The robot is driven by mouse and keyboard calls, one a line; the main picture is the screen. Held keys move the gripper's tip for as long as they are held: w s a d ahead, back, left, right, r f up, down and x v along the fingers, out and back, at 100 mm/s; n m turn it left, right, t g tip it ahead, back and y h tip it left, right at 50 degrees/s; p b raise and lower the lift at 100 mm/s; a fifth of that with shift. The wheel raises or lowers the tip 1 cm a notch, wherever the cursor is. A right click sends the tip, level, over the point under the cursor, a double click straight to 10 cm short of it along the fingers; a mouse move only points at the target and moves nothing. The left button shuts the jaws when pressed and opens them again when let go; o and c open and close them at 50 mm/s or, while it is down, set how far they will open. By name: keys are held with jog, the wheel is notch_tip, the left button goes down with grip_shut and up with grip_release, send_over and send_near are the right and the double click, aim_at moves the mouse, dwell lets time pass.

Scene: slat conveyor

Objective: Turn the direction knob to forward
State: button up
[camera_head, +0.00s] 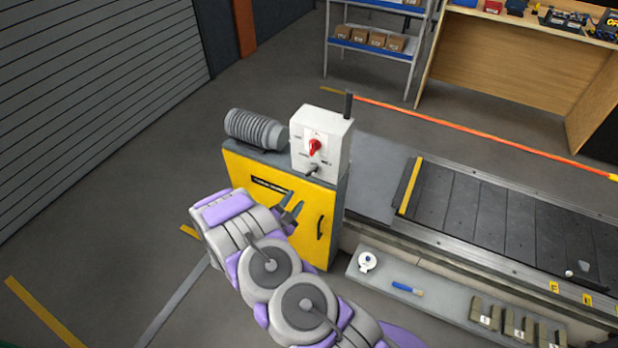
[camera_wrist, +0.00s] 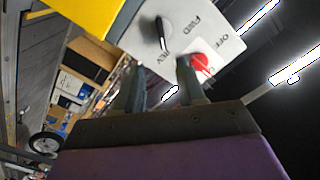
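The direction knob is a dark lever-like knob (camera_wrist: 163,35) on a white control box (camera_wrist: 215,30) in the wrist view, with FWD and REV printed beside it. Its lower end in that view lies near REV; which end is the pointer I cannot tell. In the head view the knob (camera_head: 312,169) shows small, low on the box's front. A red switch (camera_wrist: 199,63) sits beside it, near an OFF label; it also shows in the head view (camera_head: 314,147). My gripper (camera_head: 293,205) is open and empty, apart from the knob, lower and left of it in the head view.
The box stands on a yellow cabinet (camera_head: 312,232) with a handle, beside a ribbed grey motor (camera_head: 254,129). The slat conveyor (camera_head: 470,215) runs off right. A low ledge (camera_head: 445,300) holds a tape roll, a blue-handled tool and small bins. Floor to the left is clear.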

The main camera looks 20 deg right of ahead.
aim_at(311, 174)
jog(key=b+x, duration=0.1)
jog(key=x, duration=1.1)
jog(key=shift+w+d+b, duration=0.2)
jog(key=shift+w+b, duration=0.05)
jog(key=shift+b, duration=0.1)
jog(key=shift+a, duration=0.35)
jog(key=shift+c, duration=0.2)
jog(key=shift+r, duration=0.1)
jog(key=shift+c, duration=0.7)
jog(key=shift+d, duration=0.2)
grip_shut()
